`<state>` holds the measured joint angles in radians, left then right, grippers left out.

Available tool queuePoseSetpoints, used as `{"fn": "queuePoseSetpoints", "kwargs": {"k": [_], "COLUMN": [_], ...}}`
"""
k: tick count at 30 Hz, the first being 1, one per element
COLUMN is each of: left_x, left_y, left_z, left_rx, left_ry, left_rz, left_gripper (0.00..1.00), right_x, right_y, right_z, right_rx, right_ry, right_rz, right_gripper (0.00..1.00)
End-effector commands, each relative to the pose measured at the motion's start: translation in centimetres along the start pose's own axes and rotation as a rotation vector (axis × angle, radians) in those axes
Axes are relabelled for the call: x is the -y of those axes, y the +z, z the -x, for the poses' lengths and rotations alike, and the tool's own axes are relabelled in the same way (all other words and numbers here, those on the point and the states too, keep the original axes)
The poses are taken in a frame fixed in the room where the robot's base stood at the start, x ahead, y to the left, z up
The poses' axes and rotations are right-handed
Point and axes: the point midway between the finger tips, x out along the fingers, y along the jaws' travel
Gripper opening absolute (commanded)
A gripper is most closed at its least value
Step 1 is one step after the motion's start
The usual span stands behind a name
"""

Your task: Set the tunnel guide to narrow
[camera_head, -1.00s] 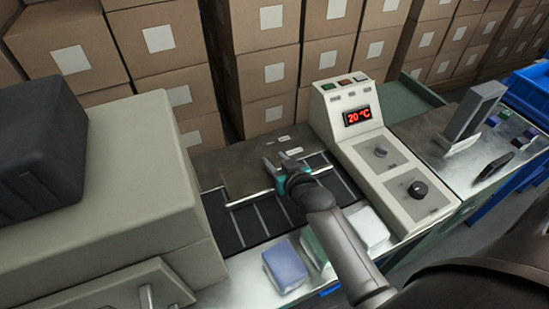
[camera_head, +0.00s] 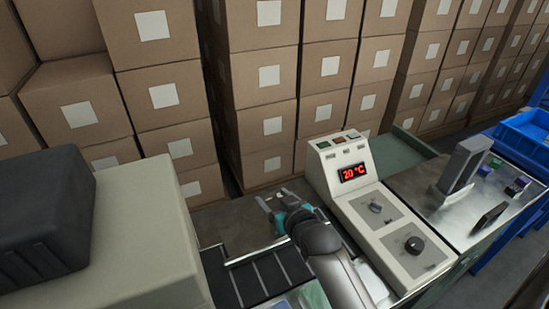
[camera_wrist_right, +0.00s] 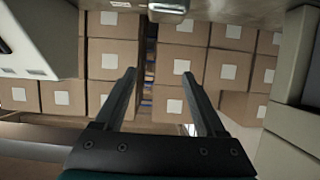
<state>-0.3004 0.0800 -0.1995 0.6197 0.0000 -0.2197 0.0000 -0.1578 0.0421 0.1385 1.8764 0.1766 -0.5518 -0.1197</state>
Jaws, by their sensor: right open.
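My right gripper (camera_head: 270,198) is open, above the flat brown plate (camera_head: 240,226) behind the dark slatted conveyor (camera_head: 255,280). In the right wrist view its two dark fingers (camera_wrist_right: 158,85) stand apart with nothing between them. A thin bright rail (camera_head: 252,254) runs along the conveyor's far edge, nearer to me than the fingertips, and my right forearm covers part of that area. I cannot tell for sure which parts make up the tunnel guide or its setting. My left gripper is not in view.
A control panel (camera_head: 378,205) with a red "20 °C" display (camera_head: 354,172) and two black knobs stands right of my right arm. A beige machine housing (camera_head: 130,235) is at the left. Stacked cartons (camera_head: 265,85) fill the back. A blue crate (camera_head: 525,135) is far right.

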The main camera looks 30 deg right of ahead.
Motion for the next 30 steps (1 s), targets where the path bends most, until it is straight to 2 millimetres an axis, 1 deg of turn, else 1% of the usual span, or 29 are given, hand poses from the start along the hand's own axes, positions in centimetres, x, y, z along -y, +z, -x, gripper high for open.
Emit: {"fn": "queuePoseSetpoints", "kwargs": {"k": [1,6,9,13,16,19,30], "left_x": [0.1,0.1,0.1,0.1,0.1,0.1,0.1], "left_y": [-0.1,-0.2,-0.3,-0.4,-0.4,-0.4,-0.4], "left_z": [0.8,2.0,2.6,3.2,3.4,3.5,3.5], "left_rx": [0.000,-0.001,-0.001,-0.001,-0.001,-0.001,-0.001], "left_ry": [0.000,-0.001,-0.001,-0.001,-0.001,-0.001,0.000], "left_rz": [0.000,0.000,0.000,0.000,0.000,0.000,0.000], "left_gripper": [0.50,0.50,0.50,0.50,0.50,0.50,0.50], "right_x": [0.0,-0.1,-0.1,-0.1,-0.1,-0.1,-0.1], "right_y": [-1.7,-5.6,-7.6,-9.6,-10.4,-10.9,-11.0], "right_z": [0.7,2.3,3.1,4.0,4.3,4.6,4.6], "right_rx": [-0.004,-0.005,-0.004,-0.004,-0.001,0.000,0.001], "right_ry": [0.001,0.002,0.002,0.002,0.001,0.001,0.001], "right_rz": [0.001,0.002,0.003,0.002,0.002,0.002,0.001], "right_gripper": [0.72,0.72,0.72,0.72,0.72,0.72,0.72]}}
